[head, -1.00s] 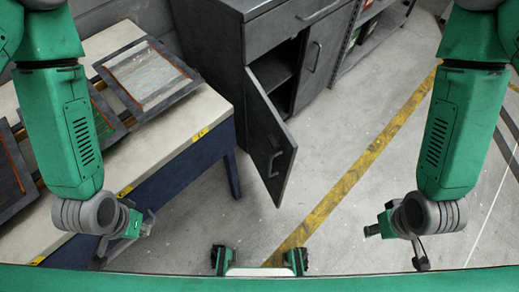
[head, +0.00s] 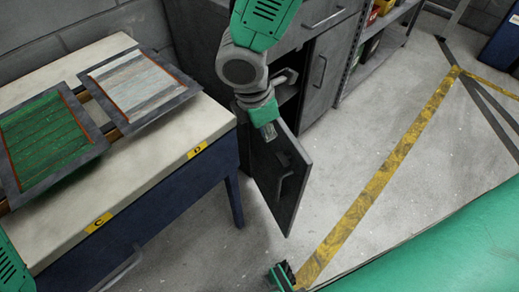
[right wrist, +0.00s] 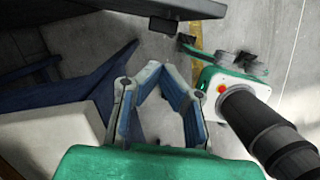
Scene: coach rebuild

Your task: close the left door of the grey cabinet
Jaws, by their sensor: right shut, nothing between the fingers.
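The grey cabinet (head: 211,50) stands at the top middle of the head view. A dark panel, seemingly the door (right wrist: 130,7), crosses the top of that view. My left gripper is not in clear view.
A pale-topped workbench (head: 160,157) with framed panels stands left of the cabinet. Its blue leg (head: 234,200) is close to the door. The cabinet's right door (head: 322,75) looks shut. Shelving (head: 375,40) stands beyond. The floor right of the door is clear, with a yellow line (head: 390,165).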

